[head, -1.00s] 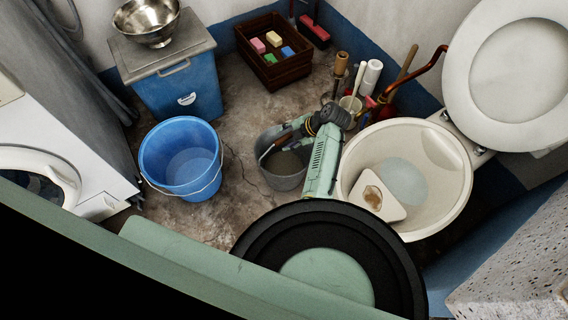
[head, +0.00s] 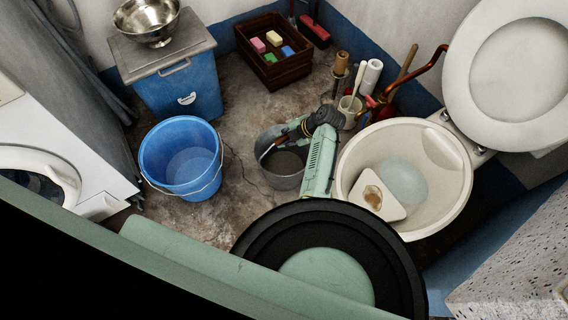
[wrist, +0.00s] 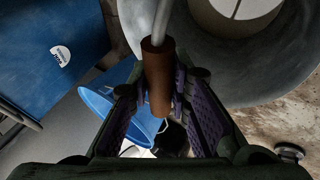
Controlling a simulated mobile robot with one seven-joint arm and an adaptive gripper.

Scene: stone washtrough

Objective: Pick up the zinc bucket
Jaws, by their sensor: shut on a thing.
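The zinc bucket (head: 286,181) is grey and stands roughly upright in the middle of the head view, between the blue bucket and the toilet. In the wrist view the zinc bucket (wrist: 265,82) fills the upper right, with a pale round shape inside it. My gripper (head: 275,143) is over its rim in the head view. In the wrist view my gripper (wrist: 160,105) is shut on the brown grip of its wire handle. I cannot tell whether the bucket's base touches the floor; my arm hides part of its right side.
A blue bucket (head: 180,160) stands to the left. The toilet bowl (head: 440,185) is close on the right. Brushes in a holder (head: 350,104) stand behind. A brown crate (head: 285,72) and a blue bin (head: 180,92) are at the back. Bare floor (head: 232,105) lies between them.

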